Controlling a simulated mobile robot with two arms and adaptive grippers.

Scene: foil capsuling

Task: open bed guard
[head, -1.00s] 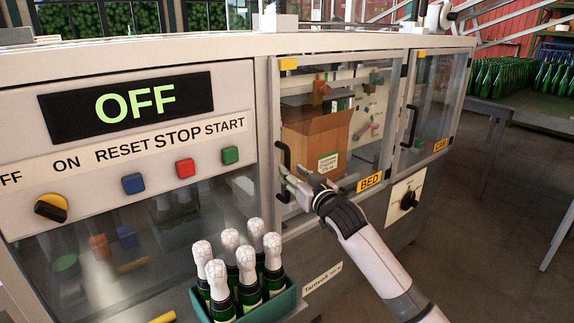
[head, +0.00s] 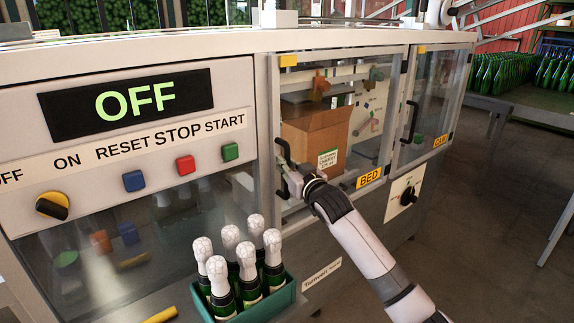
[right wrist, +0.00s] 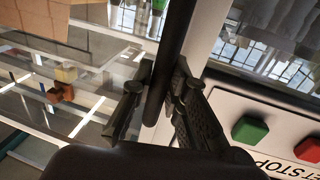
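The bed guard (head: 335,75) is a clear framed door with a yellow BED label (head: 369,178) at its lower right. It stands shut in the machine front. Its upright black handle (head: 283,165) is at the door's left edge and also shows in the right wrist view (right wrist: 172,55). My right gripper (head: 288,184) is at the handle's lower part. In the right wrist view its fingers (right wrist: 160,88) stand on either side of the bar, with a small gap seen on the left one. My left gripper is out of view.
Left of the door is a panel with an OFF display (head: 126,103), a knob (head: 52,205) and coloured buttons. A green crate (head: 262,305) of foil-topped bottles stands below, near my right arm. The CAM guard (head: 428,100) is to the right. A cardboard box (head: 310,135) sits behind the bed guard.

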